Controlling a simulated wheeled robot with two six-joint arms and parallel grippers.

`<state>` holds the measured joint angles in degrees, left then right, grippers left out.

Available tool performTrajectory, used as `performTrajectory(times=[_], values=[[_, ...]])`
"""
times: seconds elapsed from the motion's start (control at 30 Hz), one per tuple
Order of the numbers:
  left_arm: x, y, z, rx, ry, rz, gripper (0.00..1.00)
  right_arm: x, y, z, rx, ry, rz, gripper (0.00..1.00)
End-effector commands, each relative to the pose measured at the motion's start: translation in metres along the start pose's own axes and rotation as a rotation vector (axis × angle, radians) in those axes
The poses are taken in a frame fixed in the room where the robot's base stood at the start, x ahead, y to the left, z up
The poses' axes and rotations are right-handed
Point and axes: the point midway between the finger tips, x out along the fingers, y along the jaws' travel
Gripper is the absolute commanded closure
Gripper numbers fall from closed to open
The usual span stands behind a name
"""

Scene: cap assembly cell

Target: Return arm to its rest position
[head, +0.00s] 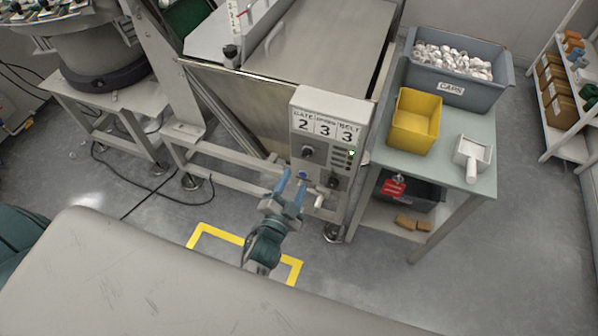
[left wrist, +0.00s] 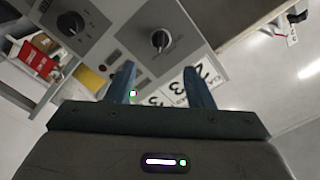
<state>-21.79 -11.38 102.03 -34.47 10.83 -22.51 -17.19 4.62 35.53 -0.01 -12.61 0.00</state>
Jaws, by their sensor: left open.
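My left gripper (head: 290,188) is in the head view, in front of the lower part of a grey control box (head: 326,150). Its two blue fingers are apart with nothing between them. In the left wrist view the open fingers (left wrist: 170,90) point toward the control panel (left wrist: 130,25), which shows black knobs and number labels. Whether the fingertips touch the panel I cannot tell. My right gripper is not in either view.
A side table (head: 469,150) to the right holds a grey bin of caps (head: 458,95), a yellow bin (head: 415,122) and a white scoop (head: 471,158). Yellow tape (head: 222,233) marks the floor below the gripper. A shelf (head: 562,140) stands far right.

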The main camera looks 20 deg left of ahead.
Motion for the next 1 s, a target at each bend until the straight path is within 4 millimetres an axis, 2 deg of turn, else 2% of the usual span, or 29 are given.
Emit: performTrajectory(times=[0.2, 0.77, 0.87, 0.97, 1.0], values=[[-0.014, 0.0, 0.0, 0.0, 0.001, 0.0, 0.52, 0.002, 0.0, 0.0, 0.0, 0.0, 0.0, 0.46], [-0.014, 0.001, 0.001, -0.002, -0.002, 0.003, 0.52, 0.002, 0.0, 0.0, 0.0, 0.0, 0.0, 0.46], [-0.016, 0.015, 0.015, -0.022, -0.028, 0.032, 0.52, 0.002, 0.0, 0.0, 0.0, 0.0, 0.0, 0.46], [-0.023, 0.048, 0.048, -0.077, -0.098, 0.103, 0.52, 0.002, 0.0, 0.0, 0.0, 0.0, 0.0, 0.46], [-0.029, 0.066, 0.067, -0.108, -0.14, 0.14, 0.52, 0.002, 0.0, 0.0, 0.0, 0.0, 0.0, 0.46]])
